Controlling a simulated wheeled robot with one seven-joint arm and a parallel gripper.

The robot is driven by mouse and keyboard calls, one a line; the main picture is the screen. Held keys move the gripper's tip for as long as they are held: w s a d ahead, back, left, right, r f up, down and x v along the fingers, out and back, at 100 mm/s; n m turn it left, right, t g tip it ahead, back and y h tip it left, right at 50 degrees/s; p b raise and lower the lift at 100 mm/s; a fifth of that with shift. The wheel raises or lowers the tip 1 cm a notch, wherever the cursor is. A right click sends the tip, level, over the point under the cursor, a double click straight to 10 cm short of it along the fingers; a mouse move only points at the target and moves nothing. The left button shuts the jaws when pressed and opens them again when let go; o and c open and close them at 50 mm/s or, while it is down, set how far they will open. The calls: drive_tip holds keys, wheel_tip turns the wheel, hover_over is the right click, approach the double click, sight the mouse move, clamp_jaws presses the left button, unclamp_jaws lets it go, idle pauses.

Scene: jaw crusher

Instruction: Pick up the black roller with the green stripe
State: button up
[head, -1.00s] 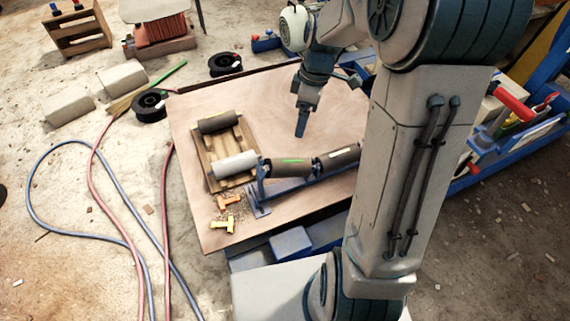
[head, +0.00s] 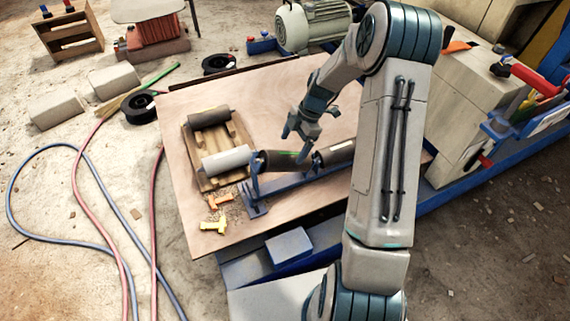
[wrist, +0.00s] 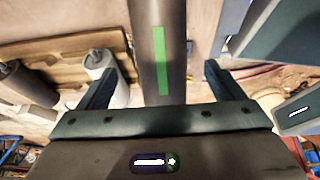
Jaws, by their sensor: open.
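The black roller with the green stripe (head: 272,161) sits in a blue frame (head: 290,187) on the wooden board. In the wrist view the roller (wrist: 147,60) runs up between my gripper's two fingers, its green stripe facing the camera. My gripper (head: 303,143) is open, just above or at the right part of this roller; it also shows in the wrist view (wrist: 155,85). I cannot tell whether the fingers touch the roller.
A wooden pallet (head: 232,173) left of the frame holds a grey-white roller (head: 226,159) and a dark roller (head: 208,117). Orange and yellow fittings (head: 214,224) lie at the board's front. The board's back middle (head: 262,100) is clear. A motor (head: 312,24) stands behind.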

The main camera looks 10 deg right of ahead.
sight(286, 161)
drive_tip(key=b+x, duration=0.2)
drive_tip(key=x, duration=0.6)
drive_tip(key=shift+s+d+b, duration=0.1)
drive_tip(key=shift+d+b, duration=0.1)
drive_tip(key=shift+b, duration=0.2)
drive_tip(key=c, duration=1.5)
drive_tip(key=shift+r, duration=0.1)
drive_tip(key=shift+c, duration=1.1)
